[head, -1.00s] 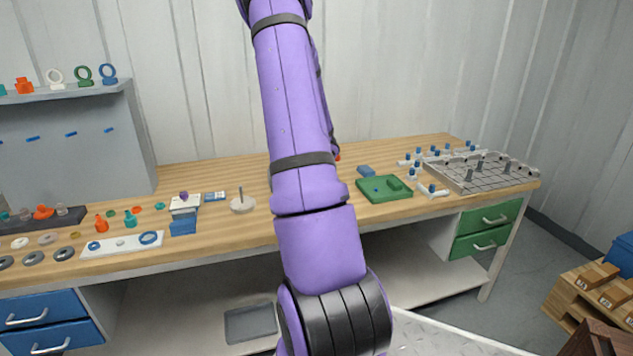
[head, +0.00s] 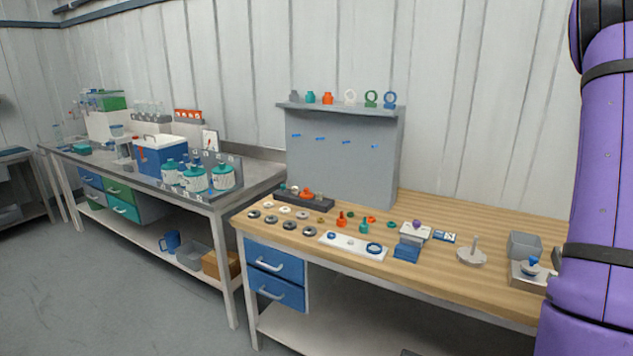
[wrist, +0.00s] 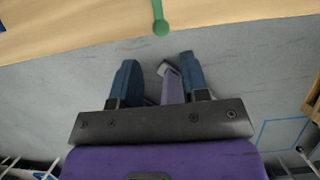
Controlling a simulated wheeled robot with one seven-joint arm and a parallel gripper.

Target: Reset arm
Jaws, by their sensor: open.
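My arm (head: 605,170) stands along the right edge of the head view, its purple links cut off by the frame. My gripper (wrist: 160,75) shows in the wrist view with its two blue fingers apart. Nothing is clasped between them. A purple-grey piece shows behind the gap, and I cannot tell what it is. Grey floor lies beyond the fingers. The gripper itself is not visible in the head view.
A wooden workbench (head: 470,290) holds rings, small vessels, a white plate (head: 352,246) and a grey shelf panel (head: 345,155). A metal bench (head: 265,178) with teal-lidded jars stands at left. Floor (head: 120,290) at front left is clear. A green-ended piece (wrist: 160,27) shows against wood.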

